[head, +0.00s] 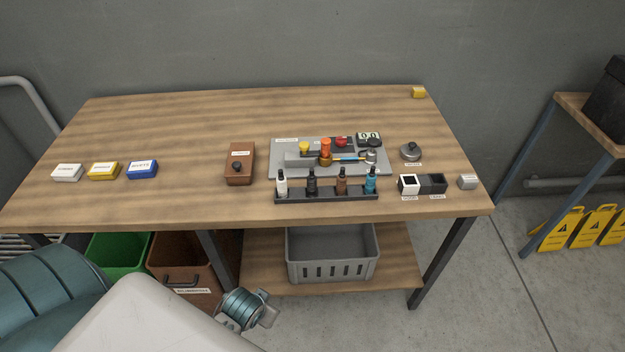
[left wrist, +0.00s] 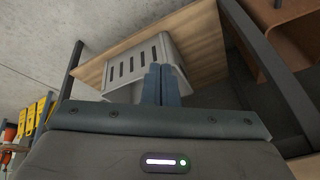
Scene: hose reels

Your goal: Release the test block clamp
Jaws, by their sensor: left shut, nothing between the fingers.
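The test block clamp seems to be part of the fixture on the grey plate (head: 355,172) at the right middle of the table. The plate carries a long grey block (head: 300,160), an orange upright fitting (head: 326,150), a yellow knob (head: 304,147), a red knob (head: 341,141) and a small counter (head: 368,138). Which part is the clamp lever is too small to tell. My left gripper (head: 268,311) is in front of and below the table edge, well away from the fixture. Its fingers (left wrist: 161,85) are together and empty in the left wrist view. My right gripper is not seen.
A black rack of small bottles (head: 327,195) stands in front of the plate. A brown box (head: 239,165) is left of it; a grey round weight (head: 411,152) and black-and-white boxes (head: 432,184) are right. A grey crate (head: 332,268) sits on the lower shelf.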

